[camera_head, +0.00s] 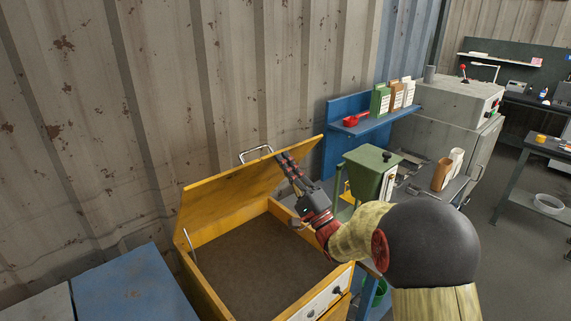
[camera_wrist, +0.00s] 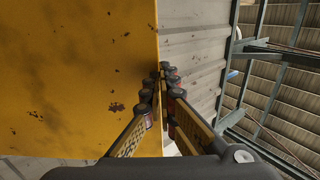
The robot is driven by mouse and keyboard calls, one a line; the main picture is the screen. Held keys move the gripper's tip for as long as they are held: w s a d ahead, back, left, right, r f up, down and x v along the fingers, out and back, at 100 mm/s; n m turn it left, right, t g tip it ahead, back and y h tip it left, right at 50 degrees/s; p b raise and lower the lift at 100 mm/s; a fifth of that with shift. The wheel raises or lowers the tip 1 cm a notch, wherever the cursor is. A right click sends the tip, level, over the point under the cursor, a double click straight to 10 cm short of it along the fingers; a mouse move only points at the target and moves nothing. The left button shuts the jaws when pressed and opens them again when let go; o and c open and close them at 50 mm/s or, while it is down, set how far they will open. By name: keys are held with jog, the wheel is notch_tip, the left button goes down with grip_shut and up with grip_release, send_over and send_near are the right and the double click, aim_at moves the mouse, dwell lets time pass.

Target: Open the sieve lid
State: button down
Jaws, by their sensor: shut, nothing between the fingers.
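The sieve is a yellow box (camera_head: 206,284) with a brown floor inside. Its yellow lid (camera_head: 232,198) is hinged up and tilted back toward the wall, with a metal handle (camera_head: 256,153) on its top edge. My gripper (camera_head: 283,158) is shut and empty by the lid's upper right, with its fingers pointing up. In the wrist view, the lid (camera_wrist: 75,65) fills the left side, and my shut fingertips (camera_wrist: 162,82) lie along its edge. I cannot tell whether they touch it. My arm hides part of the box's right side.
A corrugated wall (camera_head: 130,100) stands close behind the lid. A blue cabinet (camera_head: 130,285) is at the left. A green hopper (camera_head: 370,170) and a blue shelf (camera_head: 350,131) with packets and a red scoop are at the right. Open floor (camera_head: 505,190) lies farther right.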

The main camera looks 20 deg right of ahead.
jog(key=shift+g, duration=0.4)
jog(key=p+x, duration=0.1)
jog(key=x, duration=0.2)
jog(key=p+x, duration=0.1)
jog(key=x, duration=0.3)
jog(key=shift+r, duration=0.55)
